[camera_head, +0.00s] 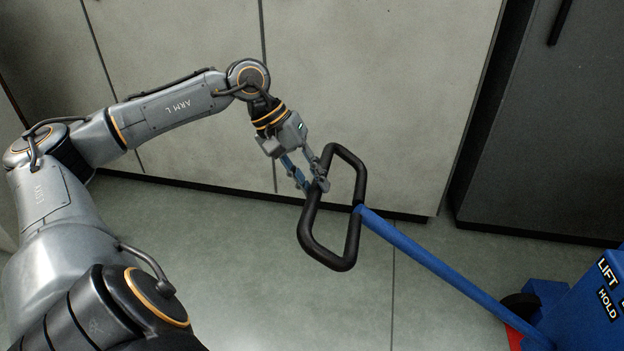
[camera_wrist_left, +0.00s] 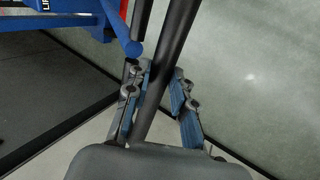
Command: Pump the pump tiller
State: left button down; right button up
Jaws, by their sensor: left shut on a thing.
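The pump tiller has a blue shaft (camera_head: 440,266) that slants from the blue pump body (camera_head: 587,305) at the lower right up to a black loop handle (camera_head: 345,262). My left gripper (camera_head: 319,184) is shut on the left side of the loop, near its upper half. In the left wrist view the black handle bar (camera_wrist_left: 172,60) runs between the fingers (camera_wrist_left: 160,95), and the blue shaft end (camera_wrist_left: 132,47) shows beside it. The tiller is tilted, with the loop above the floor. My right gripper does not show.
Light grey cabinet doors (camera_head: 375,90) stand behind the handle, and a dark grey cabinet (camera_head: 560,120) is at the upper right. The grey-green floor (camera_head: 240,260) around the handle is clear. The pump body has a dark wheel (camera_head: 519,304) and labels reading LIFT and HOLD.

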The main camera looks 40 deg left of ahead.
pick_arm(q)
jog(key=shift+a+f, duration=0.1)
jog(key=c, duration=1.1)
grip_release()
jog(key=shift+c, duration=0.2)
jog(key=shift+s, duration=0.1)
